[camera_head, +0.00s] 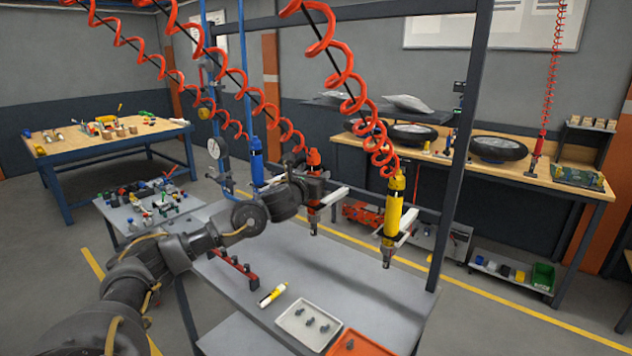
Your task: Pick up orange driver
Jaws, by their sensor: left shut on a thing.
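The orange driver (313,158) hangs upright from a red coiled hose above the grey work table. Its orange top shows above my left gripper (316,181), and its dark lower end shows below. The gripper is shut on the driver's middle, and its dark body hides part of it. A white bracket (336,196) is close beside the driver on its right. My right gripper is not in view.
A yellow driver (393,204) hangs to the right and a blue driver (257,163) to the left. The grey table (372,292) below bears a white tray (284,323), an orange tray (341,339), a yellow-white marker-like item (273,295) and a red rack (233,267).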

